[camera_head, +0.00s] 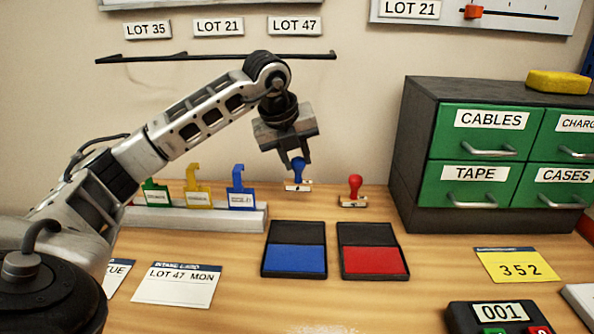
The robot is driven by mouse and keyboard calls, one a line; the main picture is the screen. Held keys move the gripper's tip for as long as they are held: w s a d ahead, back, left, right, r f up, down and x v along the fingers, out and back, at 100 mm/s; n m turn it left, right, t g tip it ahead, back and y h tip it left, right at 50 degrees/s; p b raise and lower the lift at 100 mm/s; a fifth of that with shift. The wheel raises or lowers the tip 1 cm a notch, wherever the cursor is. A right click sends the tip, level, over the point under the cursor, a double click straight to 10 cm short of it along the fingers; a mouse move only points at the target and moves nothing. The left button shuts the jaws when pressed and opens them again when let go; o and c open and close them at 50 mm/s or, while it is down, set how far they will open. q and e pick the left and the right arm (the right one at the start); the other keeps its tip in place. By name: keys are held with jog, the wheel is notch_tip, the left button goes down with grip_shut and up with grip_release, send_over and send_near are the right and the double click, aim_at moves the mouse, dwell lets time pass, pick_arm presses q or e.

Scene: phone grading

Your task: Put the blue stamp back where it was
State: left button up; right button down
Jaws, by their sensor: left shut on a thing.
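The blue stamp (298,172) has a blue knob handle and a pale base. It is upright, near the back edge of the table. My left gripper (297,162) comes down from above and is shut on its handle. The stamp's base shows higher in the picture than the base of the red stamp (355,187) to its right; I cannot tell for sure whether it touches the table. The blue ink pad (296,259) lies open in front of it, with the red ink pad (374,261) beside it. My right gripper is not in view.
A white rack (255,219) with green, yellow and blue tags stands at left. A dark cabinet (425,150) with green drawers stands at right. A LOT 47 card (178,287), a yellow 352 card (518,266) and a 001 device (500,314) lie in front. A dark rail (190,56) crosses the wall.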

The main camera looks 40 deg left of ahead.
aim_at(297, 173)
pick_arm(q)
jog(key=shift+w+a+f, duration=0.1)
jog(key=shift+w+f, duration=0.1)
jog(key=shift+f, duration=0.05)
jog(key=shift+w+a+f, duration=0.1)
jog(key=shift+w+f, duration=0.05)
jog(key=shift+f, duration=0.8)
jog(key=shift+w+f, duration=0.1)
jog(key=shift+f, duration=0.8)
jog(key=shift+f, duration=0.2)
jog(key=o, duration=0.8)
jog(key=shift+r, duration=0.1)
jog(key=v, duration=1.2)
jog(key=shift+r, duration=0.15)
